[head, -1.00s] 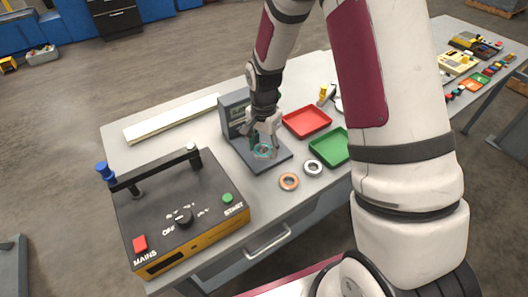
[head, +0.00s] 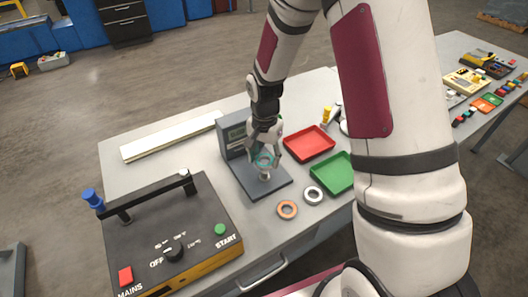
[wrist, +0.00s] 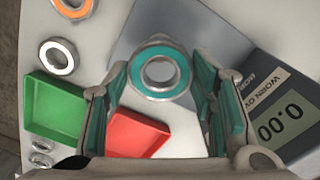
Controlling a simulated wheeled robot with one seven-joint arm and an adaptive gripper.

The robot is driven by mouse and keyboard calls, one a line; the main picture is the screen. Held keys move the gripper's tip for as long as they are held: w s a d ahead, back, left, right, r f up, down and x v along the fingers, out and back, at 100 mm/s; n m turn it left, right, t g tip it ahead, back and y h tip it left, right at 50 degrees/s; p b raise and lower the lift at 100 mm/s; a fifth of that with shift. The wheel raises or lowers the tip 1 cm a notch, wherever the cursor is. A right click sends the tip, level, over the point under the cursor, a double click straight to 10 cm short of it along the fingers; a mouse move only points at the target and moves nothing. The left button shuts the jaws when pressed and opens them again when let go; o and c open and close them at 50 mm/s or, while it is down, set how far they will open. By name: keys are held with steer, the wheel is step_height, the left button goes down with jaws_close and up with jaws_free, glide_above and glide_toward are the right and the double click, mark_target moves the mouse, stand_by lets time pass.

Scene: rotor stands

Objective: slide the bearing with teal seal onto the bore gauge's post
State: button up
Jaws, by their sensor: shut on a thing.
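The bearing with the teal seal (head: 264,160) is a silver ring with a teal face, held between the fingers of my gripper (head: 265,153). In the wrist view the bearing (wrist: 160,72) sits at the fingertips of my gripper (wrist: 160,85), its hole facing the camera. The bore gauge (head: 236,137) is a dark grey unit with a display and a flat base plate. A pale metal post (head: 265,177) shows just under the bearing in the head view. I cannot tell whether the bearing is around the post's top or clear of it.
A black control box (head: 170,235) with a handle fills the table's left front.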

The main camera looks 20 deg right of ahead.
steer(key=shift+f, duration=0.85)
steer(key=shift+f+b, duration=0.35)
steer(key=shift+f, duration=0.4)
steer(key=shift+f, duration=0.3)
steer(key=shift+f, duration=0.25)
stand_by(0.5)
steer(key=shift+f+b, duration=0.35)
steer(key=shift+f, duration=0.35)
steer(key=shift+f, duration=0.35)
steer(key=o, duration=1.6)
steer(key=shift+o, duration=0.2)
